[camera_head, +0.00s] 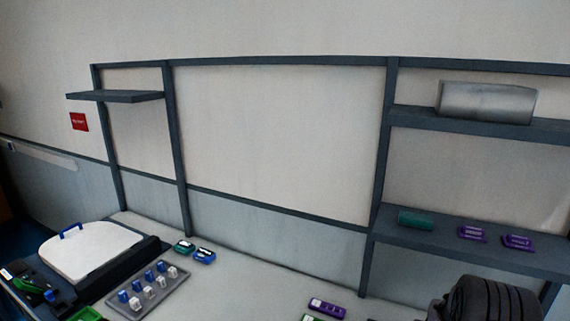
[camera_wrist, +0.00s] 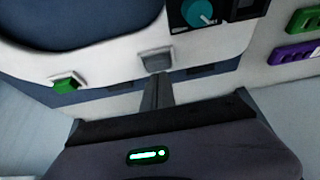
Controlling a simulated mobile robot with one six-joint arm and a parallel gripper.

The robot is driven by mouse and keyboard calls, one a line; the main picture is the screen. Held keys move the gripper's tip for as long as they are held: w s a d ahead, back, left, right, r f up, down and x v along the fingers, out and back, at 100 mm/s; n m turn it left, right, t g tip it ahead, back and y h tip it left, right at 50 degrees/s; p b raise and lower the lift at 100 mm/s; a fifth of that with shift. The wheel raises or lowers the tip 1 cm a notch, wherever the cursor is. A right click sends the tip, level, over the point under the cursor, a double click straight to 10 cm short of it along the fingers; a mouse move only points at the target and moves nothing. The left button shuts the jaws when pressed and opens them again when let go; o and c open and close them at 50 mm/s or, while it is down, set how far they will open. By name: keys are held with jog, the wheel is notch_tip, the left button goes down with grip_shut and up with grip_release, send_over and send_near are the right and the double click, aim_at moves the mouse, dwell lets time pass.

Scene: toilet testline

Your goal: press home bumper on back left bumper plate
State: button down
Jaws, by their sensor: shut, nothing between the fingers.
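In the wrist view my gripper (camera_wrist: 157,92) is shut and empty, its narrow dark fingers pointing at a grey block (camera_wrist: 155,61) on the edge of a white curved part (camera_wrist: 110,58). The fingertips are very close to this block; I cannot tell whether they touch it. A green block (camera_wrist: 66,84) sits on the same white edge to the left. I cannot tell which of these is the back left bumper plate. In the head view a white seat-like panel (camera_head: 92,250) with a blue handle lies on a dark fixture at the left.
A grey tray (camera_head: 125,309) holds several blue and white pieces. Green and blue items (camera_head: 203,256) lie behind it.

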jog(key=shift+f+b, duration=0.9)
jog(key=shift+f, duration=0.05)
dwell(0.5)
notch_tip(320, 180, up, 8)
jog(key=p, duration=0.3)
jog(key=shift+p, duration=0.3)
dwell(0.3)
